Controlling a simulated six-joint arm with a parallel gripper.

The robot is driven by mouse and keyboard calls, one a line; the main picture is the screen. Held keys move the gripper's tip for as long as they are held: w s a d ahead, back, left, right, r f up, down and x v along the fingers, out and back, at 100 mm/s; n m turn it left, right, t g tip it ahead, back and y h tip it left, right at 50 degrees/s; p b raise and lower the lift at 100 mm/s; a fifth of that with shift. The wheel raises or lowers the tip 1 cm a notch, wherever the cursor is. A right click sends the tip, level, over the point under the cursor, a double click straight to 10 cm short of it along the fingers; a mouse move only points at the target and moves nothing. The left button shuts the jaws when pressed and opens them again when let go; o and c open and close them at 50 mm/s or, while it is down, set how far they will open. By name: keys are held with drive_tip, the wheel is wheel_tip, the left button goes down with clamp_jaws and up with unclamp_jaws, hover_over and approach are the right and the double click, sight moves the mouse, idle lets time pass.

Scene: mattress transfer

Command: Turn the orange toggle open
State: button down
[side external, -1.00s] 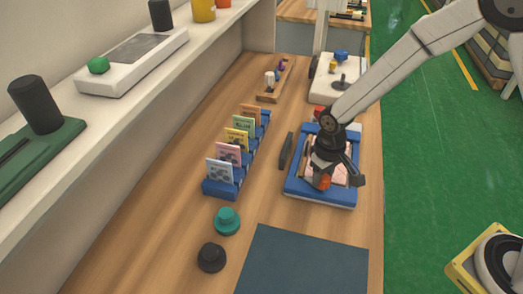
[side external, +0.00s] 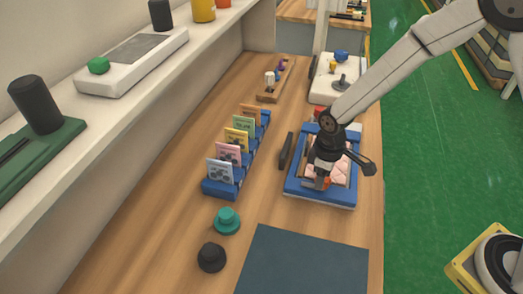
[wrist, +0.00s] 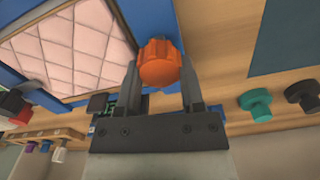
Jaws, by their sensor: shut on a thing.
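The orange toggle (wrist: 160,62) is a ribbed knob at the edge of a blue frame (wrist: 150,15) that surrounds a pink quilted pad (wrist: 85,45). In the wrist view it sits between the two fingers of my gripper (wrist: 161,82), which is shut on it. In the side view my gripper (side external: 321,183) points down at the near part of the blue frame (side external: 319,200). The toggle's exact angle is unclear.
A blue rack (side external: 222,191) of coloured cards stands left of the frame, with a dark upright piece (side external: 286,151) between. A teal knob (side external: 227,221), a black knob (side external: 211,257) and a dark mat (side external: 302,262) lie nearer. A white device (side external: 336,84) stands behind.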

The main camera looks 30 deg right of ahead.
drive_tip(key=shift+c, duration=1.1)
unclamp_jaws()
drive_tip(key=shift+r, duration=3.9)
drive_tip(key=shift+s+d+r+m, duration=0.15)
drive_tip(key=shift+s+d+m, duration=0.15)
drive_tip(key=shift+d, duration=0.2)
drive_tip(key=s+d+r+m+t, duration=0.1)
drive_tip(key=s+d+m+t, duration=0.1)
drive_tip(key=s+d+m, duration=0.4)
drive_tip(key=shift+s+d+t, duration=0.3)
drive_tip(key=shift+s+d, duration=1.25)
drive_tip(key=shift+s, duration=0.45)
